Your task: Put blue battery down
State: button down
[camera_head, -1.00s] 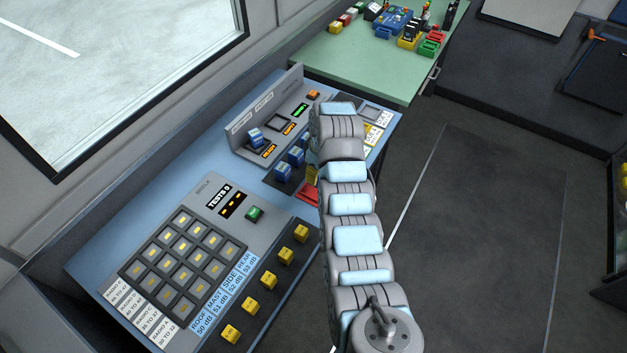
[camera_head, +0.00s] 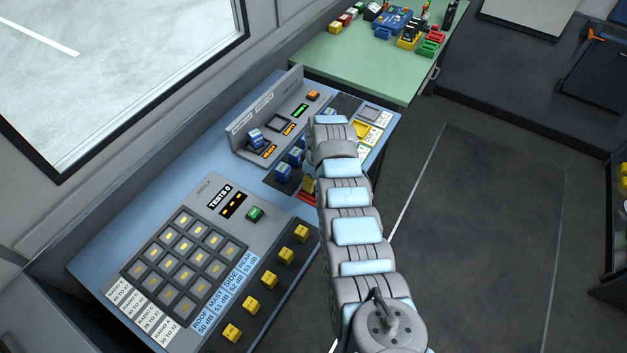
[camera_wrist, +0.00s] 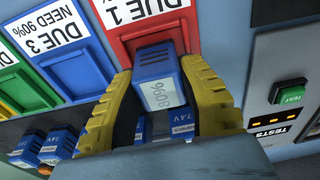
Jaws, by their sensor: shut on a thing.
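The blue battery (camera_wrist: 155,62), with a pale label reading 80%, sits between the yellow fingers of my gripper (camera_wrist: 160,80) in the wrist view. My gripper is shut on it. The far end of the battery overlaps the red DUE 1 tray (camera_wrist: 117,38) in the picture. I cannot tell whether it touches the tray. In the head view my arm hides the held battery and most of the gripper; only a bit of the red tray (camera_head: 308,187) shows beside the arm.
Green (camera_wrist: 43,85) and blue DUE trays (camera_wrist: 70,48) lie beside the red one. Other blue batteries (camera_wrist: 62,141) stand nearby, also in the head view (camera_head: 283,173). A panel with a green TEST button (camera_wrist: 290,92) is at the right. The green table (camera_head: 350,65) is behind.

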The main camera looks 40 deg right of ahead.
jog(key=shift+f, duration=0.1)
jog(key=c, duration=0.7)
grip_release()
notch_tip(320, 180, up, 2)
jog(key=shift+d+r, duration=0.1)
notch_tip(320, 180, up, 10)
jog(key=s, duration=0.1)
jog(key=shift+s+b, duration=0.2)
jog(key=shift+b, duration=0.2)
jog(key=shift+d, duration=0.1)
